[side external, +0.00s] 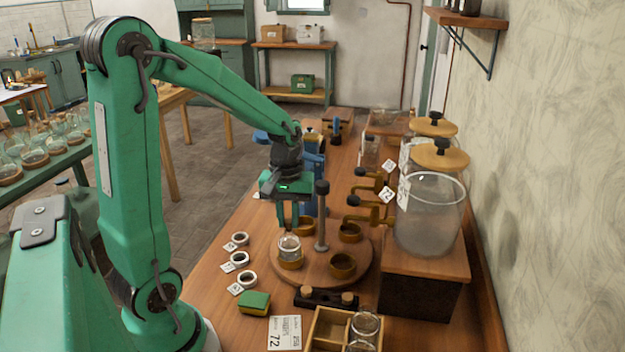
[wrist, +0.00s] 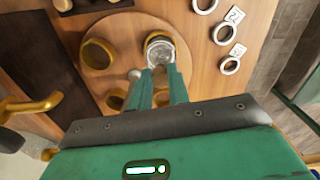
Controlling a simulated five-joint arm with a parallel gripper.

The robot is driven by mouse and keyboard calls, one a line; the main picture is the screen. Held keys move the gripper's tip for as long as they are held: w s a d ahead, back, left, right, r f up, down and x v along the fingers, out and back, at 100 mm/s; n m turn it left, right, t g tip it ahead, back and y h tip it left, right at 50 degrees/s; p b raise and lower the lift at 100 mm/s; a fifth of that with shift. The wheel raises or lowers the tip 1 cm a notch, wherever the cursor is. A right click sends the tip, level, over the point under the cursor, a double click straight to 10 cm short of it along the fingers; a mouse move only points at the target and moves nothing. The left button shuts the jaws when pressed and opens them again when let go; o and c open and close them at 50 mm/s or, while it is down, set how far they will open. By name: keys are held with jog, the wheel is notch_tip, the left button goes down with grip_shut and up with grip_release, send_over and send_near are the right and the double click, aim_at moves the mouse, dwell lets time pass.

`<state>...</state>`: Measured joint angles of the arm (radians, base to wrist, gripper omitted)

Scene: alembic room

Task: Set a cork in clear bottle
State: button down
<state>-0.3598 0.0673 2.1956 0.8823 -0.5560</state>
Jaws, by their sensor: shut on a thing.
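A small clear glass bottle (side external: 289,246) stands upright in a brass ring holder on the round wooden stand (side external: 325,276). It also shows past my fingertips in the wrist view (wrist: 159,49). My gripper (side external: 288,224) points down right over the bottle's mouth, its fingers close together. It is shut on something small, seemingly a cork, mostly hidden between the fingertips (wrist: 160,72). I cannot tell whether this cork touches the bottle's mouth. Two corks (side external: 307,292) (side external: 347,298) sit in a dark rack (side external: 327,300) in front of the stand.
A dark-topped post (side external: 322,215) rises from the stand close to my gripper. Empty brass rings (side external: 342,264) stand around it. A large glass jar (side external: 430,215) is at right. White rings (side external: 239,258), a green-yellow sponge (side external: 254,302) and a wooden tray (side external: 320,340) lie nearby.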

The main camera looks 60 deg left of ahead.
aim_at(288, 221)
jog(key=c, duration=0.9)
grip_release()
jog(key=shift+o, duration=0.2)
jog(key=shift+r, duration=0.1)
jog(key=shift+r, duration=3.4)
